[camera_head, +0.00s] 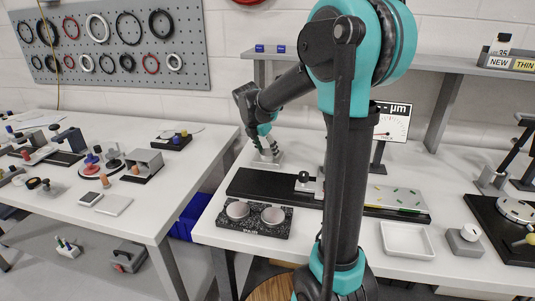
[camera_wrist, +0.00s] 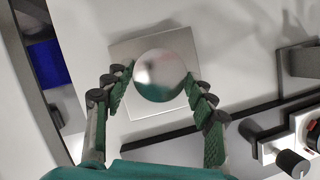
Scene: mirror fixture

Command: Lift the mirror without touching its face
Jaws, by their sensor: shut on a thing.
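The mirror (camera_wrist: 163,66) is a round, shiny disc with a blurred reflection on its face, seen from above in the wrist view. My gripper (camera_wrist: 159,82) has one green-padded finger on each side of it and is shut on its edge, with the fingers beside the face. A pale square metal plate (camera_wrist: 123,51) lies below the mirror. I cannot tell whether the mirror touches the plate. In the head view my gripper (camera_head: 267,144) points down over the metal plate (camera_head: 276,162) behind the black rail, and the mirror is too small to make out.
The long black rail (camera_head: 247,184) carries a small carriage and lies in front of the plate. A black block with two round pads (camera_head: 227,222) sits nearer. A dial display (camera_head: 393,122) stands right; a shelf (camera_head: 430,66) runs behind. A white tray (camera_head: 407,240) lies front right.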

